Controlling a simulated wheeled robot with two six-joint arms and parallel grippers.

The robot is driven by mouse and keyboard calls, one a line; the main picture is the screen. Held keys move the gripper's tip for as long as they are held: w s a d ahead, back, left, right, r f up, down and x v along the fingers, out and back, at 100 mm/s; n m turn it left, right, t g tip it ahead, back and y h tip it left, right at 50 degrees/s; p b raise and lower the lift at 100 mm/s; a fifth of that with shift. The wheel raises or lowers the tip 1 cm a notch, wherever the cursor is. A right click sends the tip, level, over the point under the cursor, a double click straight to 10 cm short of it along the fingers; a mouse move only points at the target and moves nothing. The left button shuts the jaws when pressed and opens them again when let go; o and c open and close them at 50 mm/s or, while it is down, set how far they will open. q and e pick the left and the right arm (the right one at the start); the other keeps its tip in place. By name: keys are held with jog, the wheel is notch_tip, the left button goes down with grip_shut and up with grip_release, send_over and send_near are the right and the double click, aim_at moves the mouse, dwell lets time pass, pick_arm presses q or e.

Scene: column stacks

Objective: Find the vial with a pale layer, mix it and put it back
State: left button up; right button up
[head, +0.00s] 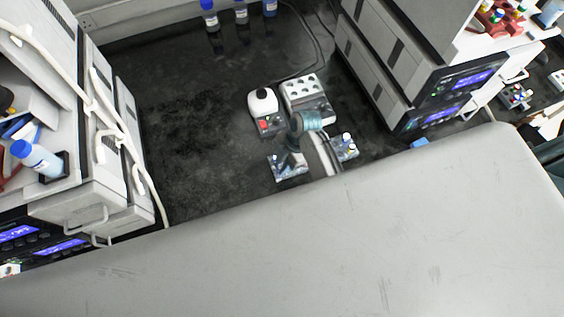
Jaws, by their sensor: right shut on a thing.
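My right gripper (291,147) is small and dark in the head view, below a teal-ringed wrist. It is shut on what seems to be a vial, mostly hidden by the gripper, over a small rack (289,168). A second small rack (346,153) to the right holds vials with white and blue tops. No pale layer can be made out at this size. A white mixer (263,103) with a red button stands just behind the gripper. My left gripper is not in view.
A white block with round holes (301,87) stands beside the mixer. Stacked grey instruments stand left (105,185) and right (387,72). Blue-capped bottles (240,12) stand at the back. The dark bench (185,110) is clear left of the mixer. A large grey surface hides the front.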

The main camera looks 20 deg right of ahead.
jog(key=shift+f, duration=0.2)
dwell(0.5)
jog(key=shift+f, duration=0.4)
jog(key=o, duration=1.2)
jog(key=shift+o, duration=0.2)
jog(key=shift+r, duration=0.1)
jog(key=shift+w+r, duration=0.1)
jog(key=shift+r, duration=2.8)
